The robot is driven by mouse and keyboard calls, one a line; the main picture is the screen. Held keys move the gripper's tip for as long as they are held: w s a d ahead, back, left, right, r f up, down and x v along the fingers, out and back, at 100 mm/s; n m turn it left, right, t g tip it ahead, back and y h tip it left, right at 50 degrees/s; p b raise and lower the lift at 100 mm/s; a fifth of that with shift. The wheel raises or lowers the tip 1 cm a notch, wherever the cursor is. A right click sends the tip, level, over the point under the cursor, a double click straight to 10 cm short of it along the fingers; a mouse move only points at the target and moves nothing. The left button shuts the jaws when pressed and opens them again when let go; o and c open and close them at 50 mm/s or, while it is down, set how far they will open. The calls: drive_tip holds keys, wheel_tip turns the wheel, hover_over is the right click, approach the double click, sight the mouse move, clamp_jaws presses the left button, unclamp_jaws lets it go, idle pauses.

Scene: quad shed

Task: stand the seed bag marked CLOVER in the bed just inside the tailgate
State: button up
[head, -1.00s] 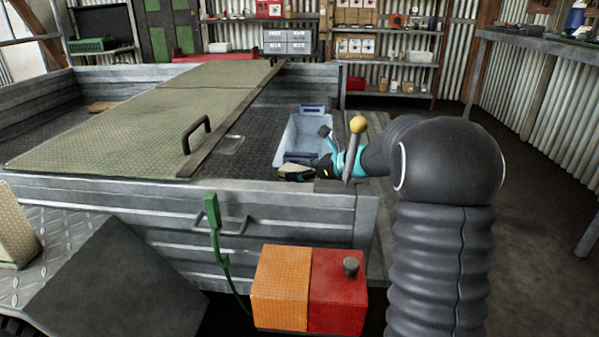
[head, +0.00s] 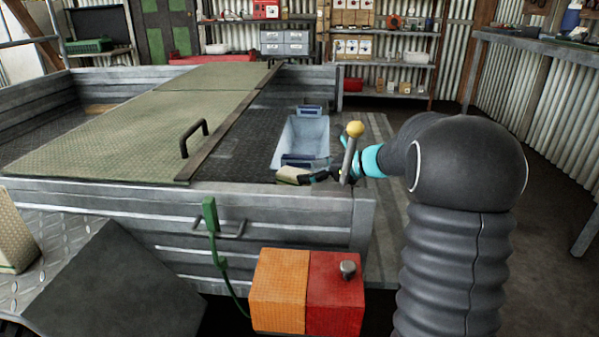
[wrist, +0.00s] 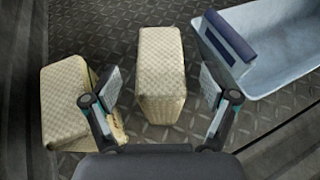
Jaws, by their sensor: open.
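Two cream woven seed bags stand on the dark tread-plate bed floor in the wrist view. One bag (wrist: 162,72) is in the middle, upright, between the fingers of my gripper (wrist: 161,87), with a gap on each side. The other bag (wrist: 66,90) is at the left, beside and partly behind the left finger. My gripper is open and empty. I cannot read CLOVER or any other mark on either bag. In the head view one cream bag (head: 291,175) shows just over the near bed wall (head: 120,212), by my gripper, which is partly hidden.
A pale blue tub (head: 306,138) stands in the bed; it is at the right in the wrist view (wrist: 285,60). A lever with a yellow knob (head: 355,129) rises in front of my wrist. A green lid with a handle (head: 194,138) covers the bed's left part.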

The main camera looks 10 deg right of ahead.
drive_tip(key=v, duration=0.7)
drive_tip(key=shift+d+p, duration=0.15)
drive_tip(key=shift+p, duration=0.25)
drive_tip(key=shift+s, duration=0.1)
